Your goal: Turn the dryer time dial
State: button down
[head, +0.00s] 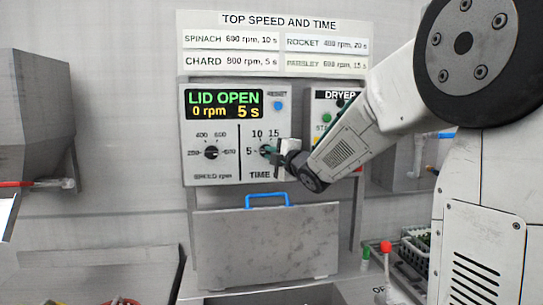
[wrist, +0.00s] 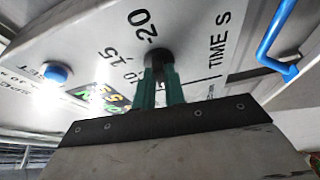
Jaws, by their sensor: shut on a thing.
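The time dial is a dark round knob on the dryer's grey control panel, beside marks for 5, 10, 15 and 20. It shows in the wrist view (wrist: 157,55), with the green fingers of my gripper (wrist: 161,85) closed around it. In the head view my gripper (head: 270,150) reaches the dial from the right and partly hides it. The display (head: 224,104) reads LID OPEN, 0 rpm and 5 s. The speed dial (head: 211,153) sits left of the time dial.
A blue reset button (head: 278,106) is above the time dial. The raised metal lid (head: 265,245) with a blue handle (head: 268,196) is below the panel. A DRYER button panel (head: 322,103) is to the right, partly behind my arm. A settings chart (head: 272,22) hangs above.

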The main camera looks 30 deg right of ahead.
jog(key=shift+n, duration=0.6)
jog(key=c, duration=1.5)
grip_release()
jog(key=shift+o, duration=0.2)
jog(key=s, duration=0.7)
jog(key=shift+s+d, duration=0.25)
jog(key=shift+s, duration=0.15)
